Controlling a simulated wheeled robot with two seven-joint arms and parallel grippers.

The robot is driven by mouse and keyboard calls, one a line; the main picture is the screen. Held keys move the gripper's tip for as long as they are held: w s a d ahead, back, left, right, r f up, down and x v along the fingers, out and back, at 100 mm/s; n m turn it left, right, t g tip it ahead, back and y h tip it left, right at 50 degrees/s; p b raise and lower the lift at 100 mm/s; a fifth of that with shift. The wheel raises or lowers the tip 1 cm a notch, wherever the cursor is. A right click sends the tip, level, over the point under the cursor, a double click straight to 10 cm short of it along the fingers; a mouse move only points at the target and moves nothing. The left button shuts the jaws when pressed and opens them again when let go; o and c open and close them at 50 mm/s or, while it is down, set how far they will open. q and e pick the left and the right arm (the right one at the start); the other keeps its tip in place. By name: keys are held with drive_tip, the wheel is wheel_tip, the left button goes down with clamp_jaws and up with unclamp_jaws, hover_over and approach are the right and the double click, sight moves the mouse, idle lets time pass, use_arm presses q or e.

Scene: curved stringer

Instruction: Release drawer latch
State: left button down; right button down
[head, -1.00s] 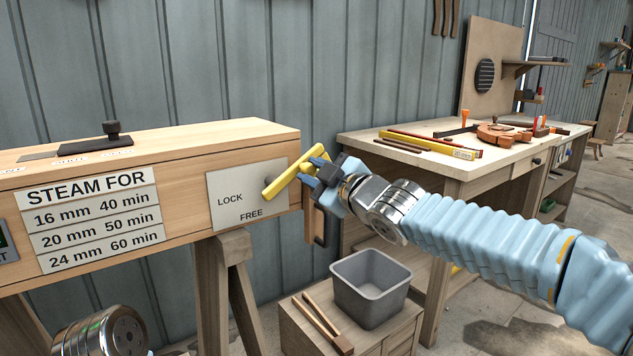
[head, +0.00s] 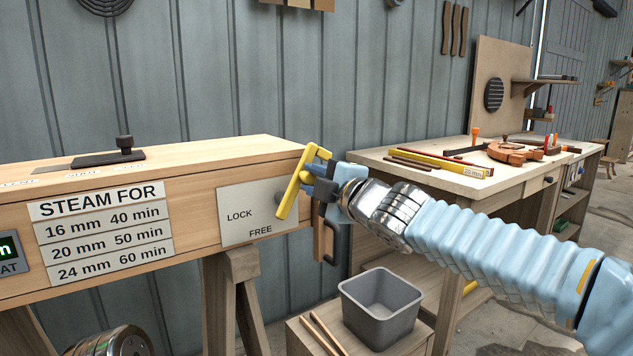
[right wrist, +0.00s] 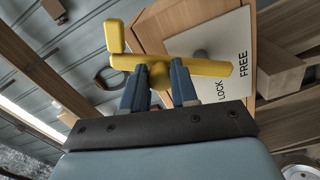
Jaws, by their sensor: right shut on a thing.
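The yellow latch handle (head: 290,195) sits at the right end of the wooden steam box (head: 190,190), over a pale plate (head: 240,228) marked LOCK and FREE. My right gripper (head: 318,183) is shut on the handle. In the right wrist view its two blue fingers (right wrist: 160,80) are around a knob-like part of the yellow handle (right wrist: 200,67). A metal part at the head view's bottom left may be my left arm; its gripper does not show.
A workbench (head: 440,170) with tools stands behind at right. A trestle (head: 235,280) supports the steam box.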

idle(0.3)
drive_tip(key=c, duration=0.9)
unclamp_jaws()
drive_tip(key=shift+o, duration=0.2)
drive_tip(key=shift+s, duration=0.15)
drive_tip(key=shift+s+d, duration=0.3)
drive_tip(key=p+v, duration=0.2)
drive_tip(key=v, duration=1)
drive_tip(key=shift+s+d+p, duration=0.15)
drive_tip(key=shift+s+p, duration=0.2)
